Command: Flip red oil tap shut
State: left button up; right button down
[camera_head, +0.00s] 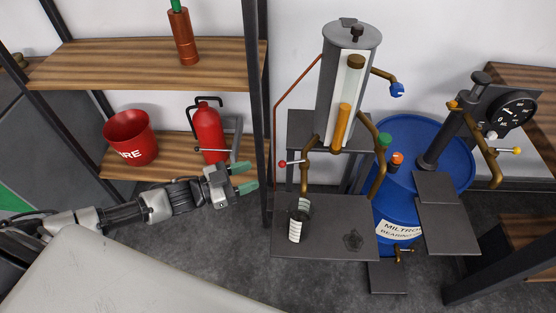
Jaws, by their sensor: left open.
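The red oil tap (283,163) has a small red knob on a short lever that points left from a brass spout. The spout (305,180) comes down from the front left of a grey cylinder dispenser (327,100). My left gripper (245,176) comes in from the left, open and empty, with its green fingertips apart. It is left of the red knob and a little lower in the picture, not touching it. A dark jar with a pale label (298,222) stands below the spout. My right gripper is not in view.
A black shelf post (257,100) stands between my left gripper and the dispenser. A red fire bucket (131,138) and extinguisher (208,132) sit on the wooden shelf. A green-knobbed tap (384,140), blue-knobbed tap (397,90) and blue drum (440,160) are to the right.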

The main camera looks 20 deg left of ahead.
aim_at(280, 163)
pick_arm(q)
jog(key=p+x, duration=0.1)
jog(key=x, duration=0.7)
jog(key=shift+w+d, duration=0.25)
jog(key=shift+w, duration=0.1)
jog(key=shift+w+d, duration=0.25)
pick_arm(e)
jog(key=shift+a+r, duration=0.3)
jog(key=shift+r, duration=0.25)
pick_arm(q)
grip_shut()
jog(key=m+g+h+b, duration=0.1)
jog(key=w+m+g+b, duration=0.1)
jog(key=m+g+h+b, duration=0.1)
jog(key=shift+w+a+g+h, duration=0.25)
jog(key=shift+a+g+h, duration=0.05)
jog(key=shift+g, duration=0.1)
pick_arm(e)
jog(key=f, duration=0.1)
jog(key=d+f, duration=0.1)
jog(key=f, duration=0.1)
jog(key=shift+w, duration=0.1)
